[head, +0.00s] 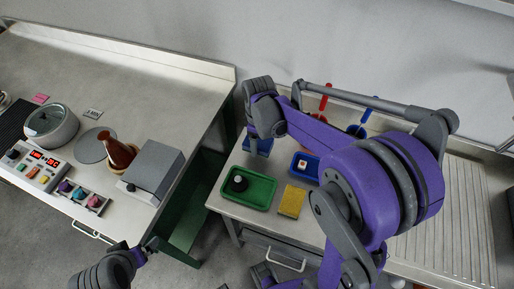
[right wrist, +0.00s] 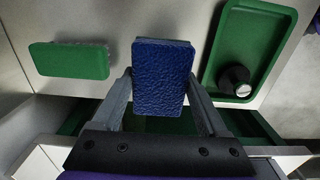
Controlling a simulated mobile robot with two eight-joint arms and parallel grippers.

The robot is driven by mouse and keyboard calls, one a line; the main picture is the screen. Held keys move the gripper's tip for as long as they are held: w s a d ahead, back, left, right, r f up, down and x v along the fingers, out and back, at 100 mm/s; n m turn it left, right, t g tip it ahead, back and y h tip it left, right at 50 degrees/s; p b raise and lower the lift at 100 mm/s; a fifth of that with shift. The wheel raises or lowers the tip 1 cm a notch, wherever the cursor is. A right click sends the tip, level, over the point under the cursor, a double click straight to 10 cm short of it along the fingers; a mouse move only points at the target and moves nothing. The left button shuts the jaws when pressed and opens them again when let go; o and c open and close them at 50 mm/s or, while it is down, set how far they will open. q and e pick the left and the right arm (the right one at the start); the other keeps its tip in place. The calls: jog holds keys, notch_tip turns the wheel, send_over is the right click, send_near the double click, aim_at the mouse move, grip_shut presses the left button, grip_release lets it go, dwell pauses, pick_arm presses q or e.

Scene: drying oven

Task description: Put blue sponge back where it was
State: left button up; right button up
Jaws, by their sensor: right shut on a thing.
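The blue sponge (right wrist: 163,75) is gripped between the two fingers of my right gripper (right wrist: 160,100). In the head view the blue sponge (head: 260,147) shows below the right gripper (head: 265,135), near the left edge of the right-hand table. I cannot tell whether it touches the tabletop. A green sponge (right wrist: 70,60) lies left of it in the right wrist view. A yellow sponge (head: 291,201) lies on the table, right of the green tray (head: 262,204). My left gripper (head: 151,246) is low at the left, away from the sponges; its jaw opening is unclear.
The green tray holds a round black object (head: 238,183). A small blue tray (head: 296,171) stands behind the yellow sponge. Red (head: 322,102) and blue (head: 360,125) handles stand at the back. The left bench (head: 147,80) carries a grey box (head: 154,167) and a brown vessel (head: 118,152).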

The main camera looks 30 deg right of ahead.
jog(key=shift+w+f, duration=0.15)
jog(key=shift+f, duration=2.15)
jog(key=shift+f, duration=0.2)
jog(key=o, duration=1.2)
